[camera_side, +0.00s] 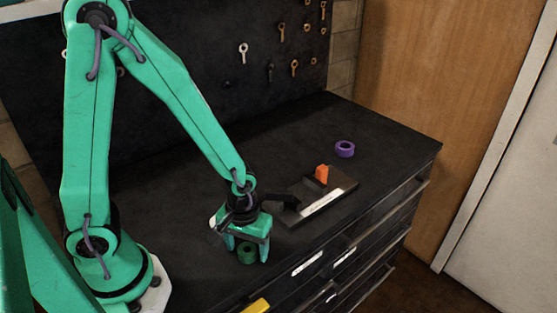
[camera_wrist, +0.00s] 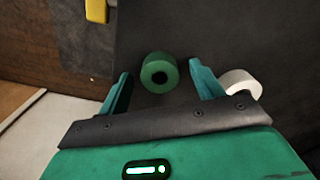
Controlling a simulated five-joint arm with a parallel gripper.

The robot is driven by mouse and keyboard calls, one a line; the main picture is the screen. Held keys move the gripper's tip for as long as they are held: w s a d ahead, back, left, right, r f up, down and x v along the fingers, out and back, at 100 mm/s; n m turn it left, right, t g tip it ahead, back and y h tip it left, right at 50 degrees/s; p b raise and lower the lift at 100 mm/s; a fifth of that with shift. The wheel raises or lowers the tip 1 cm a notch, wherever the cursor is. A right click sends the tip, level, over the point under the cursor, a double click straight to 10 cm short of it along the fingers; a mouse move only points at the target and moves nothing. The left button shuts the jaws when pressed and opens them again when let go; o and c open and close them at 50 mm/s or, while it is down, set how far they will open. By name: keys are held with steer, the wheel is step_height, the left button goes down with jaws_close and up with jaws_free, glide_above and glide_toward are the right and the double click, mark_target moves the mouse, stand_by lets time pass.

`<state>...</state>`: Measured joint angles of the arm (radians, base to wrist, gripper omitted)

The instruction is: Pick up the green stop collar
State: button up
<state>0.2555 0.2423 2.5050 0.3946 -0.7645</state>
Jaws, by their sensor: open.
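The green stop collar (camera_side: 246,254) is a short ring with a hole in its middle, on the black bench top near the front edge. In the wrist view the collar (camera_wrist: 160,73) lies ahead of and between my two fingers. My gripper (camera_side: 248,252) points down over it, with a finger showing on either side of the collar. In the wrist view my gripper (camera_wrist: 158,82) is open and its fingers are apart from the collar. I cannot tell the exact height of the fingertips above the bench.
A purple ring (camera_side: 345,149) lies at the back right. An orange piece (camera_side: 322,174) stands on a dark plate with a pale front strip (camera_side: 322,201). A white ring (camera_wrist: 241,83) is right of my fingers. A yellow item (camera_wrist: 96,11) shows at the bench edge.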

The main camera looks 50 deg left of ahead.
mark_target(248, 249)
steer(key=c, duration=1.1)
steer(key=shift+r, duration=0.25)
steer(key=shift+r, duration=1.9)
steer(key=s+d+r, duration=0.6)
steer(key=s+d, duration=0.2)
steer(key=shift+s+r, duration=0.2)
steer(key=shift+r, duration=0.2)
